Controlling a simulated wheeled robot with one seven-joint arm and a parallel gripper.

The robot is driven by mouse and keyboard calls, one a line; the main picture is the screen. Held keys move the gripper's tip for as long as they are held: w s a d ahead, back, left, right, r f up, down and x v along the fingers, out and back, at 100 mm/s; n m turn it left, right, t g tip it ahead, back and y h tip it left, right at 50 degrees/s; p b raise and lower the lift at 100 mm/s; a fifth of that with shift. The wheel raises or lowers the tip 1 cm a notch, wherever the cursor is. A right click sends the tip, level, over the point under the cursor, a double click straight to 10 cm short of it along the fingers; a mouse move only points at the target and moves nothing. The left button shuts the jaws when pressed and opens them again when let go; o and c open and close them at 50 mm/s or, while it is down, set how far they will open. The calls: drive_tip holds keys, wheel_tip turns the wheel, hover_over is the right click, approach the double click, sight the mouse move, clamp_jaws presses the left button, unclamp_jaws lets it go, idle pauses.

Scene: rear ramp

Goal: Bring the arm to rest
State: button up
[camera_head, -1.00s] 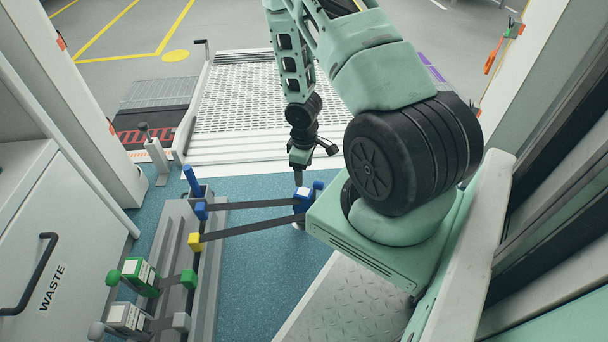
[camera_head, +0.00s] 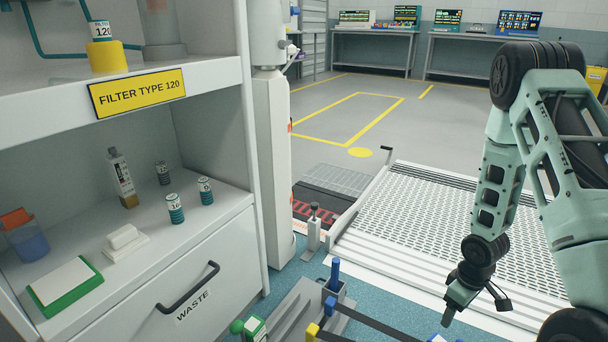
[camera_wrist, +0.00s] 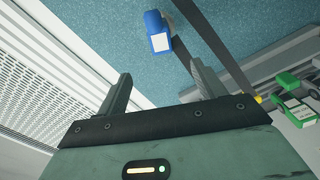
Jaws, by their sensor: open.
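My arm (camera_head: 490,190) is bent at the right of the head view and reaches down over the blue floor near the ramp. My gripper (camera_head: 447,319) hangs at its lower end, pointing down. In the wrist view my gripper (camera_wrist: 160,88) shows two grey fingers spread apart with nothing between them. A blue buckle (camera_wrist: 158,32) with a white label lies beyond the fingertips, apart from them. Dark straps (camera_wrist: 212,45) run beside it. In the head view the straps (camera_head: 365,322) are partly cut off by the lower edge.
The perforated ramp (camera_head: 430,215) lies behind my gripper. A grey floor rail (camera_head: 290,315) with blue and yellow fittings stands left of it. Further left is a white cabinet (camera_head: 170,290) marked WASTE, with a shelf holding small canisters, a bottle and a green-edged box.

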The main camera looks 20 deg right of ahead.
drive_tip(key=w+a+r+n+p, duration=0.1)
drive_tip(key=w+a+r, duration=0.2)
drive_tip(key=a+r, duration=0.55)
drive_tip(key=w+a+r+p, duration=0.1)
drive_tip(key=w+a+r, duration=0.2)
drive_tip(key=a+r, duration=0.6)
drive_tip(key=s+a+r+n+p, duration=0.2)
drive_tip(key=s+a+r+n, duration=0.1)
drive_tip(key=s+a+r, duration=1.45)
wheel_tip(320, 180, up, 35)
drive_tip(key=a+p, duration=0.2)
drive_tip(key=p, duration=3.5)
drive_tip(key=shift+w+y, duration=0.15)
drive_tip(key=shift+y, duration=0.15)
drive_tip(key=shift+a, duration=0.1)
